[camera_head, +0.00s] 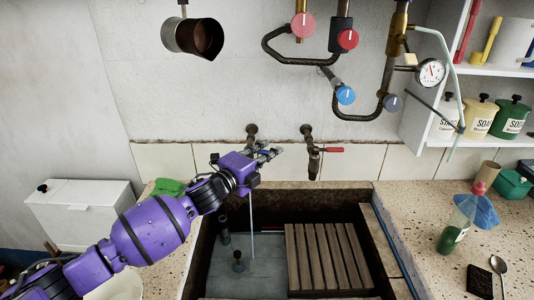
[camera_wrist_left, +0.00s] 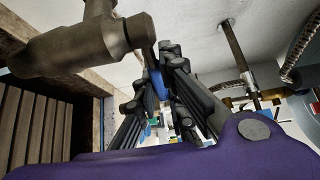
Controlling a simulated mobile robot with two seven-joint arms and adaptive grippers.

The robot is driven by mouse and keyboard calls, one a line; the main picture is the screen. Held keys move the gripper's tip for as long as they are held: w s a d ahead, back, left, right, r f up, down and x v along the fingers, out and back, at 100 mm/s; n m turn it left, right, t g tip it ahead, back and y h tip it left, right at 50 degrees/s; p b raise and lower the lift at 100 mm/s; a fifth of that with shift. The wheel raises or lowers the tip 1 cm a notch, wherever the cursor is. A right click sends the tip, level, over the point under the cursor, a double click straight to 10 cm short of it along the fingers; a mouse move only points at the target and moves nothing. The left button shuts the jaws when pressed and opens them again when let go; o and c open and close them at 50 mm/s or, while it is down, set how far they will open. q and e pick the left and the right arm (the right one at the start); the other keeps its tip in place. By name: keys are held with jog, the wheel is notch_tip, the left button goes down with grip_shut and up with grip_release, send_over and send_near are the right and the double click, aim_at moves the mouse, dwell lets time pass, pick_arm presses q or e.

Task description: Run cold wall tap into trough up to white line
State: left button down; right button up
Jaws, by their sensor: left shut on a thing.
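The cold wall tap (camera_head: 251,130) is on the wall above the trough's left part, mostly hidden behind my gripper in the head view. My left gripper (camera_head: 268,154) is at this tap, shut on its blue lever, which shows between the fingers in the left wrist view (camera_wrist_left: 158,86). The tap's metal body (camera_wrist_left: 70,48) is close beside the fingers there. A thin pale stream (camera_head: 252,215) falls below it into the stone trough (camera_head: 208,245). The trough's floor looks grey and wet; I cannot tell the water depth or make out the white line. My right gripper is out of view.
A second wall tap (camera_head: 314,160) with a red lever is right of the gripper. A slatted wooden rack (camera_head: 318,258) covers the trough's right part. A dark plug (camera_head: 238,262) stands in its left part. Pipes with coloured knobs (camera_head: 345,95) hang above. A bottle (camera_head: 455,228) stands right.

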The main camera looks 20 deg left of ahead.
pick_arm(q)
jog(key=c, duration=1.8)
grip_release()
jog(key=shift+w, duration=0.2)
jog(key=v, duration=1.2)
jog(key=shift+s, duration=0.1)
